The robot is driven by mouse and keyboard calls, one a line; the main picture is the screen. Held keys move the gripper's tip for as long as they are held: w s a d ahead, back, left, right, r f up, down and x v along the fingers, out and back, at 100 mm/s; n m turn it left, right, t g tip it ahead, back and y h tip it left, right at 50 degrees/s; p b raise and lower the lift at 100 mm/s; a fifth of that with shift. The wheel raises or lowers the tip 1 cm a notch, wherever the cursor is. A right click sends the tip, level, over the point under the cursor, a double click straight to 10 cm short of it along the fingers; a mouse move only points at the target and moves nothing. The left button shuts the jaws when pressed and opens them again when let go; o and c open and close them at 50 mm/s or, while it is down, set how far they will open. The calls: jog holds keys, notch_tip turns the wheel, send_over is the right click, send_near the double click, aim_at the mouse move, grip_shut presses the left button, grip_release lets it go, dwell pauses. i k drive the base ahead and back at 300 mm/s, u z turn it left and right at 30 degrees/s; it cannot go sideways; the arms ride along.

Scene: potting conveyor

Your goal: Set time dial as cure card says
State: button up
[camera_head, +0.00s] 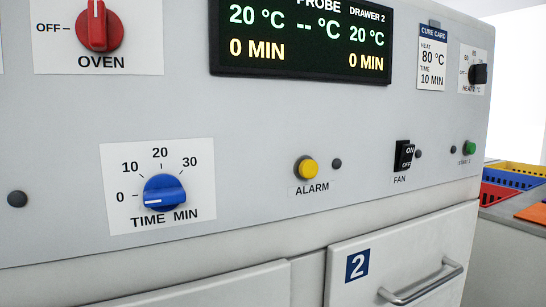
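The blue time dial (165,193) sits on a white plate lettered TIME MIN at the lower left of the panel. Its scale reads 0, 10, 20 and 30, and its white mark points left, toward 0. The cure card (432,57) at the upper right reads heat 80 °C, time 10 min. The display (302,42) shows 20 °C and 0 MIN at left, dashes for the probe, and 20 °C and 0 MIN for drawer 2. My gripper is not in view.
A red oven knob (99,27) is above the time dial. A yellow alarm button (308,168), a black fan switch (404,156), a black heat knob (479,74) and a green button (469,148) are to the right. Drawer 2's handle (424,284) sticks out below. Coloured bins (516,178) stand at far right.

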aim_at(163, 192)
jog(key=u, duration=1.25)
